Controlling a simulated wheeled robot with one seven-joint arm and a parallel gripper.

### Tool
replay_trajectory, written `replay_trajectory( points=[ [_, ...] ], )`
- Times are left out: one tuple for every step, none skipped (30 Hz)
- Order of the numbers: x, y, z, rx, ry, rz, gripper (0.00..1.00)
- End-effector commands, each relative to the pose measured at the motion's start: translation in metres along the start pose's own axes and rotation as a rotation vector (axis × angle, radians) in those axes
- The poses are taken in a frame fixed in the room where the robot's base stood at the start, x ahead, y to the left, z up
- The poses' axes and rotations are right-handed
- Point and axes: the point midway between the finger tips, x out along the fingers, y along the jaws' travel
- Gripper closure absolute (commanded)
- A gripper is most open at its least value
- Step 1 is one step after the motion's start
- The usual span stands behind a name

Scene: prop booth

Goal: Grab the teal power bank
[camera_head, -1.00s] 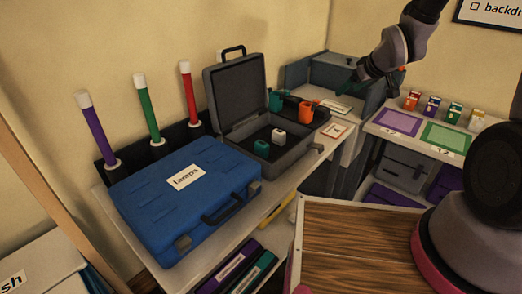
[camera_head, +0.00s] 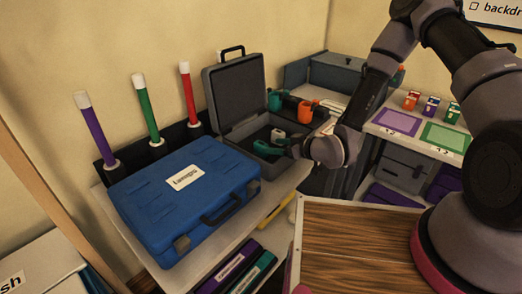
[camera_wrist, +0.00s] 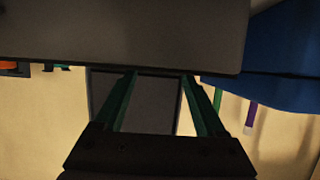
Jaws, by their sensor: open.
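The open grey case (camera_head: 238,125) stands on the white shelf unit with its lid raised at the back. A small teal block, which I take for the power bank (camera_head: 262,148), lies inside it, partly hidden; its edge is hard to tell from my green fingers. My gripper (camera_head: 281,148) reaches in from the right at the case's right part, low and close to the block. In the wrist view my gripper (camera_wrist: 160,76) is open, with nothing visible between the fingers but the lid behind. The power bank does not show there; a grey case wall fills the top.
A white block (camera_head: 277,133) sits in the case beside my fingers. The blue case (camera_head: 182,210) stands close on the left. Teal and orange watering-can-like items (camera_head: 306,112) stand behind on the right. Purple, green and red sticks (camera_head: 147,108) stand at the back left.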

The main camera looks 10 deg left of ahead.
Motion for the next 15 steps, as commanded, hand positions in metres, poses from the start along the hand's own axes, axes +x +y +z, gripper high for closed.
replay_trajectory(
  points=[
    [0.009,0.0,0.0,-0.001,0.001,0.0,0.28],
    [0.012,0.0,0.0,-0.001,0.0,0.0,0.28],
    [0.017,0.0,0.0,-0.001,0.0,0.0,0.28],
    [0.019,0.0,0.0,0.0,-0.001,0.0,0.28],
    [0.021,0.0,0.0,0.001,-0.001,0.0,0.28],
    [0.023,0.0,0.001,0.001,-0.002,0.0,0.28],
    [0.025,0.001,0.0,0.001,-0.002,0.001,0.28],
    [0.027,0.001,0.0,0.001,-0.001,0.001,0.28],
    [0.032,0.001,0.0,0.0,0.0,0.001,0.28],
    [0.036,0.001,0.0,0.0,0.0,0.0,0.28],
    [0.04,0.001,-0.001,0.0,-0.001,0.0,0.28],
    [0.047,0.002,-0.001,0.0,0.0,0.0,0.28],
    [0.052,0.002,-0.001,0.0,0.0,0.0,0.28],
    [0.057,0.003,-0.002,-0.001,0.0,0.0,0.28],
    [0.062,0.002,-0.001,0.0,-0.001,0.0,0.28]
  ],
)
